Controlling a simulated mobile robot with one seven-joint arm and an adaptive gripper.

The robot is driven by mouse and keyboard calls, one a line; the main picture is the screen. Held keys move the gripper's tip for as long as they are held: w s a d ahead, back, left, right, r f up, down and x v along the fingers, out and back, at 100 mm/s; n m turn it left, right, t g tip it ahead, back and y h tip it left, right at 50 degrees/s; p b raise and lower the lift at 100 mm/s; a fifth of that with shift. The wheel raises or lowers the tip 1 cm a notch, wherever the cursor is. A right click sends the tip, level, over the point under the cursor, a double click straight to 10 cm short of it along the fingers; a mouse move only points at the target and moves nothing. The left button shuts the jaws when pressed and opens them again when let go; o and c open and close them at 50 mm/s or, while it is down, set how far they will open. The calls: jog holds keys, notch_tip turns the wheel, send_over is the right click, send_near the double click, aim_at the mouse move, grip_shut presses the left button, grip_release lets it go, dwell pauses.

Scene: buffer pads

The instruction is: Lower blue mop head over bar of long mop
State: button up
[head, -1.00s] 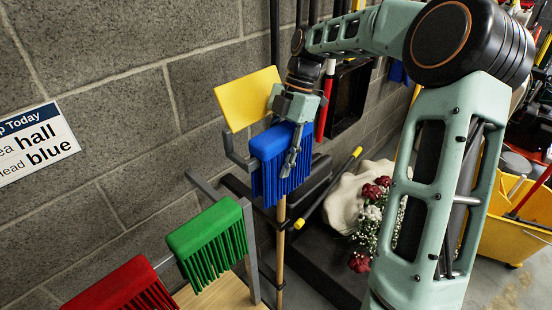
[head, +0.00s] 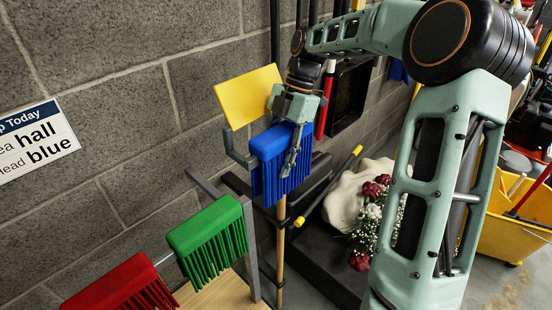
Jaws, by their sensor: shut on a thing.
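The blue mop head (head: 268,147) hangs upright with its fringe down, at the top of the long mop's wooden pole (head: 281,240). My gripper (head: 291,150) is shut on the blue mop head from above and its right side. The bar of the long mop is hidden behind the blue head, so I cannot tell whether the head is over it or just in front of it. A green mop head (head: 208,226) and a red mop head (head: 112,286) sit on the rack at lower left.
A yellow panel (head: 247,95) stands just behind the gripper. A grey metal bracket (head: 236,150) is left of the blue head. Flowers (head: 370,220), a pale sack-like form and a yellow bucket (head: 510,235) are at right.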

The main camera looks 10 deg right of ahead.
aim_at(286, 127)
jog(key=o, duration=1.4)
jog(key=shift+f, duration=0.15)
jog(key=shift+o, duration=0.2)
jog(key=shift+v, duration=4.1)
